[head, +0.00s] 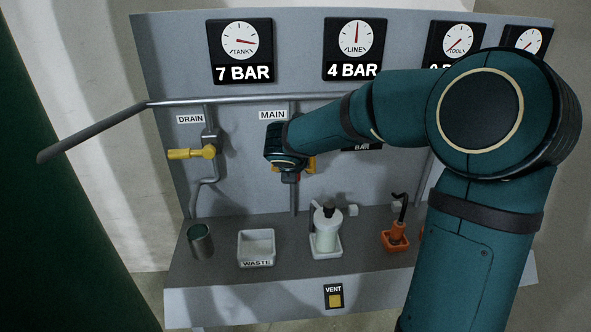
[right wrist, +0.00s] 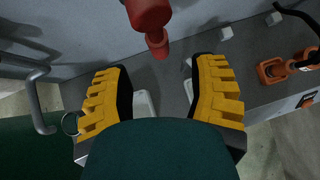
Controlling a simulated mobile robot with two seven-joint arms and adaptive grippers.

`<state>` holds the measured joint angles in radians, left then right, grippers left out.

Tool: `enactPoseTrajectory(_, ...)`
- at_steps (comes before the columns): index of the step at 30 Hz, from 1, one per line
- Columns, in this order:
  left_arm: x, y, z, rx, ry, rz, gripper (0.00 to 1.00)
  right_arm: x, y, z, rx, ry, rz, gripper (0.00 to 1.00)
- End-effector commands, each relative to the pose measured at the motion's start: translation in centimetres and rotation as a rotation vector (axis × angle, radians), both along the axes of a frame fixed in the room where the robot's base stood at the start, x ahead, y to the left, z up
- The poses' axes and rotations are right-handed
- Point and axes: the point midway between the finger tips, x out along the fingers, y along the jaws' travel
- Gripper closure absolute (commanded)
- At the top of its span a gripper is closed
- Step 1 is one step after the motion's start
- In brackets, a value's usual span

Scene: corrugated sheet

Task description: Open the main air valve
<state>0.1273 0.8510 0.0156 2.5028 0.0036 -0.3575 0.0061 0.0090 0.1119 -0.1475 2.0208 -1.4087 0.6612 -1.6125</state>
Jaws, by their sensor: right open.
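The MAIN label (head: 272,115) sits on the grey panel, above a vertical pipe (head: 294,202). My right gripper (head: 291,168) is in front of this pipe, and my arm and wrist hide most of the valve there. A small red part (head: 290,178) shows just below the gripper. In the right wrist view the red valve part (right wrist: 150,12) with its stub (right wrist: 157,43) is at the top centre. My right gripper (right wrist: 160,85) is open there, its yellow-padded fingers apart on either side below the red part, with no visible contact. My left gripper is out of view.
The yellow DRAIN valve handle (head: 190,153) is to the left. Gauges read TANK (head: 241,42), 7 BAR, and LINE (head: 355,40), 4 BAR.

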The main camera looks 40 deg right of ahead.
Motion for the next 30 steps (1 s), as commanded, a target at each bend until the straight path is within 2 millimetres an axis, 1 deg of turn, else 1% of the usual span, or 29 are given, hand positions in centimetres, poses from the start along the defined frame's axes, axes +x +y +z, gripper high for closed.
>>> enactPoseTrajectory(1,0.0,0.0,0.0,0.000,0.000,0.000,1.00,-0.5,0.5,0.7,0.001,-0.002,-0.001,0.42)
enactPoseTrajectory(3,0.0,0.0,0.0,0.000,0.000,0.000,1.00,-1.1,1.0,1.5,0.000,-0.003,0.001,0.42)
enactPoseTrajectory(6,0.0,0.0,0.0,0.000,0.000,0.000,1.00,-1.7,1.5,2.3,0.000,-0.002,0.000,0.42)
enactPoseTrajectory(10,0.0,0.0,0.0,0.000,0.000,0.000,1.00,-2.1,1.9,2.7,0.001,0.002,-0.001,0.42)
enactPoseTrajectory(27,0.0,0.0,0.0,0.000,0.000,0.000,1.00,-2.2,2.0,2.8,0.001,0.001,-0.001,0.42)
enactPoseTrajectory(29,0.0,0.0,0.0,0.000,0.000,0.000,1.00,-2.1,2.2,2.4,0.014,0.003,-0.004,0.42)
enactPoseTrajectory(30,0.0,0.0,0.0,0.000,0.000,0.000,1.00,-2.1,2.6,1.8,0.033,0.005,-0.009,0.42)
